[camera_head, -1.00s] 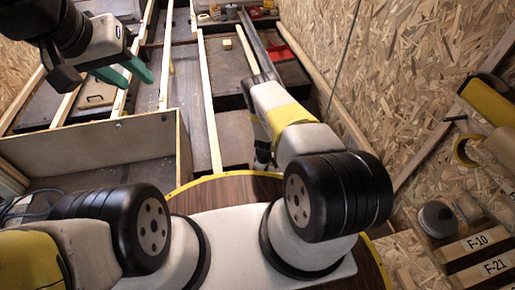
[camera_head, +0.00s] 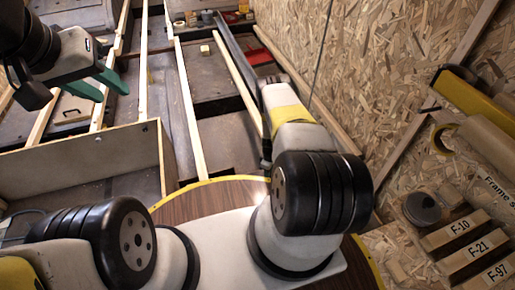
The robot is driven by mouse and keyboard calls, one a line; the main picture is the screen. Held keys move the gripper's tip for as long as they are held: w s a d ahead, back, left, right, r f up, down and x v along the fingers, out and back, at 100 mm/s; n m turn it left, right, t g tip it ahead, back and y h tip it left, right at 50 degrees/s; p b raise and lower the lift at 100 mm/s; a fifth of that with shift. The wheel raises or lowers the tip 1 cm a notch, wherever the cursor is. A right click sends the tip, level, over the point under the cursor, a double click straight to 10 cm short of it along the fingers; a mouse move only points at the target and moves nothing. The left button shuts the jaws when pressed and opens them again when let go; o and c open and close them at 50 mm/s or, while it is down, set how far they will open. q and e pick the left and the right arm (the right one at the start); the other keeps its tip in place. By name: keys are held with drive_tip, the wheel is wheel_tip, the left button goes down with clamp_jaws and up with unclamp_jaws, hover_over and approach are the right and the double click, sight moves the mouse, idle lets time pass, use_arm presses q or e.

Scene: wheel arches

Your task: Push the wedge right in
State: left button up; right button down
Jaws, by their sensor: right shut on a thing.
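My left gripper (camera_head: 101,86) is at the upper left, with two green fingers spread apart and nothing seen between them. It hangs over the wooden framing. My right arm reaches forward from the lower middle, and its gripper is hidden behind or below the arm. A small pale yellow block (camera_head: 205,50) lies on the dark floor among the beams at the top. I cannot tell whether it is the wedge, and no other wedge can be made out.
Long pale beams (camera_head: 190,110) run away from me. A grey-walled box (camera_head: 80,163) stands at the left. A chipboard wall (camera_head: 370,80) closes the right side. Blocks marked F-10 (camera_head: 455,230), F-21 and F-97 lie at the lower right. A red tray (camera_head: 258,56) is farther back.

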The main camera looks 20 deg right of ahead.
drive_tip(key=c, duration=1.1)
unclamp_jaws()
drive_tip(key=shift+o, duration=0.2)
drive_tip(key=shift+r, duration=3.9)
